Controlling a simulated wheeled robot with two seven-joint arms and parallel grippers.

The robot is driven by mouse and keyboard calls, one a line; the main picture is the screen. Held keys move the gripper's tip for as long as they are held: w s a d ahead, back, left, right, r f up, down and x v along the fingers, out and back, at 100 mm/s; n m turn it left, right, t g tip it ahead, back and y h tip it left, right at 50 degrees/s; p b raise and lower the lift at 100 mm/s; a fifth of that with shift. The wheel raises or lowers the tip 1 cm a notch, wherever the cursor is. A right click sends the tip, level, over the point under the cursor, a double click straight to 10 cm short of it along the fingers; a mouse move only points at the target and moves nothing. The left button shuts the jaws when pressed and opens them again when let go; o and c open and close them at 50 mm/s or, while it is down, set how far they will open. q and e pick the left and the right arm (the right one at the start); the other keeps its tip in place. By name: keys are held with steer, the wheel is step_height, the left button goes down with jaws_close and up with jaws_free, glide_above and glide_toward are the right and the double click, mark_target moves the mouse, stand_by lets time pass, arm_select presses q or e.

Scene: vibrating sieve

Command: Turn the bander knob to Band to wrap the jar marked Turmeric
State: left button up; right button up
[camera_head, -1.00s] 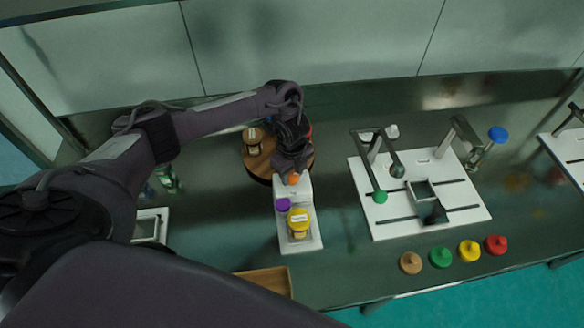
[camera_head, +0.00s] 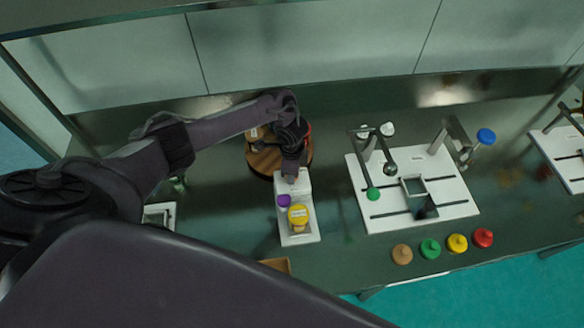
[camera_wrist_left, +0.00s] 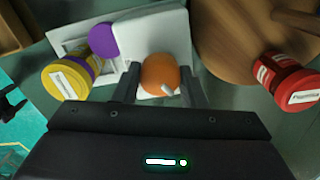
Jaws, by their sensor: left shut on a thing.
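The bander is a white unit (camera_head: 304,236) with a purple round part (camera_head: 283,201) and an orange knob (camera_wrist_left: 160,74) with a small pale pointer mark. A jar with a yellow lid (camera_head: 298,214) stands upright on its base; it also shows in the left wrist view (camera_wrist_left: 68,79), its label too small to read. My left gripper (camera_head: 291,176) is at the bander's far end. In the left wrist view its fingers (camera_wrist_left: 160,92) are shut on the knob, one on each side. A dark clawed part, perhaps my right gripper (camera_wrist_left: 9,104), shows at the left edge.
A round wooden stand (camera_head: 264,160) holding jars is just behind the bander; a red-lidded jar (camera_wrist_left: 288,82) is near the left gripper. The white sieve plate (camera_head: 450,198) is to the right, with several coloured lids (camera_head: 430,248) before it. A wooden tray (camera_head: 276,265) lies in front.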

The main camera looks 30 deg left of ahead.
stand_by(0.4)
arm_select(q)
steer(key=o, duration=1)
steer(key=shift+r, duration=0.15)
step_height(320, 180, up, 8)
steer(key=shift+f, duration=0.2)
steer(key=shift+f, duration=0.1)
